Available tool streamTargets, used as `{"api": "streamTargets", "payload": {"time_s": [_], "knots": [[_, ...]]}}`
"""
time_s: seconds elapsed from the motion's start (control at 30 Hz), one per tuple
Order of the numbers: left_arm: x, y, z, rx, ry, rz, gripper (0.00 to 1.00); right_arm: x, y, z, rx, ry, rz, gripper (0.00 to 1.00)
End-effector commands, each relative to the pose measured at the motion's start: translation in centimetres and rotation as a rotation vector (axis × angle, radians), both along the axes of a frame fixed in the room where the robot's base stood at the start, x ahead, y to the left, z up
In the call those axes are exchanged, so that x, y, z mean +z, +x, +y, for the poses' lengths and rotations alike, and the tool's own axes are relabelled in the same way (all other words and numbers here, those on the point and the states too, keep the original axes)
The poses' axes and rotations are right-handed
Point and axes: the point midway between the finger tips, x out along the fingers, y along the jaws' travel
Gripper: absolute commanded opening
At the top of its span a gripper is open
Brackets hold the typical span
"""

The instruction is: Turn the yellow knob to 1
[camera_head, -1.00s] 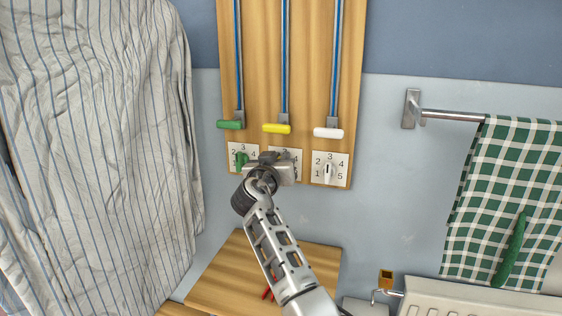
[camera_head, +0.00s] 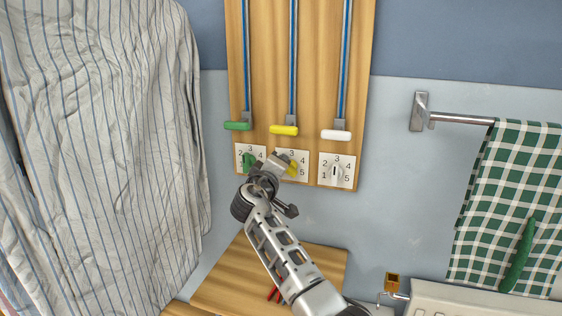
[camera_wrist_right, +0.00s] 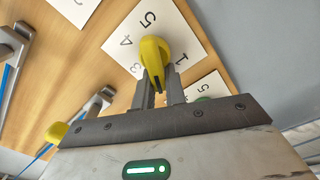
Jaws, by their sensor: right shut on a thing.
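The yellow knob (camera_head: 291,170) sits on the middle white dial plate (camera_head: 304,158), partly hidden by my right gripper (camera_head: 281,162) in the head view. In the right wrist view the yellow knob (camera_wrist_right: 153,53) is between the fingers of my right gripper (camera_wrist_right: 160,92), which is shut on it. The plate's 5, 4, 3 and 1 show there. The knob's dark mark points down between the fingers, on the side between 3 and 1; the 2 is hidden and the exact setting is hard to tell. My left gripper is not in view.
A green knob (camera_head: 248,160) is close on the left and a white knob (camera_head: 335,171) on the right. Green, yellow (camera_head: 284,130) and white handles hang above. A striped cloth (camera_head: 105,150) fills the left; a checked towel (camera_head: 510,205) hangs right.

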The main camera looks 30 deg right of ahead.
Motion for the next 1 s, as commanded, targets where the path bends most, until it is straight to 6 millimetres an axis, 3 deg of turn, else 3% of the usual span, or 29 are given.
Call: {"api": "streamTargets", "payload": {"time_s": [0.03,1.0], "knots": [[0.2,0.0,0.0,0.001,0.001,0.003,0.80,-0.7,-0.1,-0.1,-0.008,-0.024,0.050,0.00],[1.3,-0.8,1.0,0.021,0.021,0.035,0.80,-2.6,-0.2,-0.2,-0.007,-0.571,0.687,0.00]]}}
